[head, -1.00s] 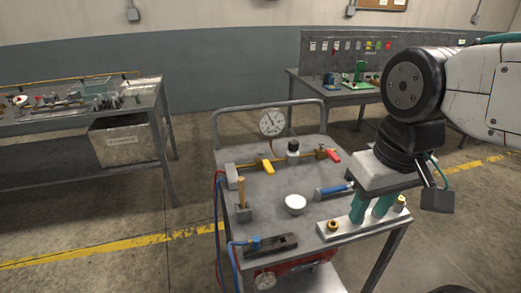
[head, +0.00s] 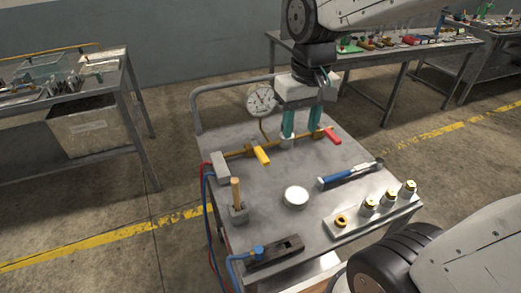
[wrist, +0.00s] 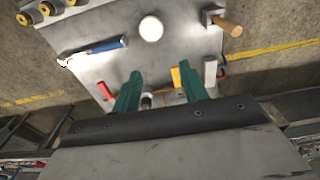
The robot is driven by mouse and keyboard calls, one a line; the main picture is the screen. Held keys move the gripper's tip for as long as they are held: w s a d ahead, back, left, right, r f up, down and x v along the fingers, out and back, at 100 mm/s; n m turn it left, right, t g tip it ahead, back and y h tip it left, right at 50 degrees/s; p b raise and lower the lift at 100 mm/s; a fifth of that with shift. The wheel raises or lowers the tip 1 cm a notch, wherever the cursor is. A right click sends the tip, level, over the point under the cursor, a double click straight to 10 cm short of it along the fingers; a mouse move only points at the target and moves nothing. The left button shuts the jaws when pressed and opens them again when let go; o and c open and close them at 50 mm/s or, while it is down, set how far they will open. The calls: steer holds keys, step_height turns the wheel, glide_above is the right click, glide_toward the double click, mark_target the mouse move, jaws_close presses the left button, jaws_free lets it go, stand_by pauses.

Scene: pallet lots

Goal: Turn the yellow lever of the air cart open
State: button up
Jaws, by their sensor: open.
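The air cart (head: 265,190) stands in front of me with a brass pipe along its back. The yellow lever (head: 262,155) sticks out from the pipe toward me, left of my gripper (head: 301,136). My gripper is open and points down over the pipe, between the yellow lever and the red lever (head: 332,135). In the wrist view the yellow lever (wrist: 176,77) shows beside the right finger, partly hidden by it, and the red lever (wrist: 105,91) lies left of the left finger. I see no contact with the yellow lever.
A pressure gauge (head: 261,99) rises behind the pipe, near my gripper. Workbenches stand left and behind.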

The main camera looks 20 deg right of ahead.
steer(key=w+a+f, duration=0.1)
steer(key=w+f, duration=0.4)
steer(key=w, duration=0.4)
glide_toward(262, 154)
steer(key=shift+g, duration=0.4)
steer(key=shift+w+f, duration=0.25)
steer(key=shift+f, duration=0.1)
step_height(262, 154, down, 8)
steer(key=shift+r, duration=0.1)
steer(key=shift+c, duration=0.3)
jaws_close()
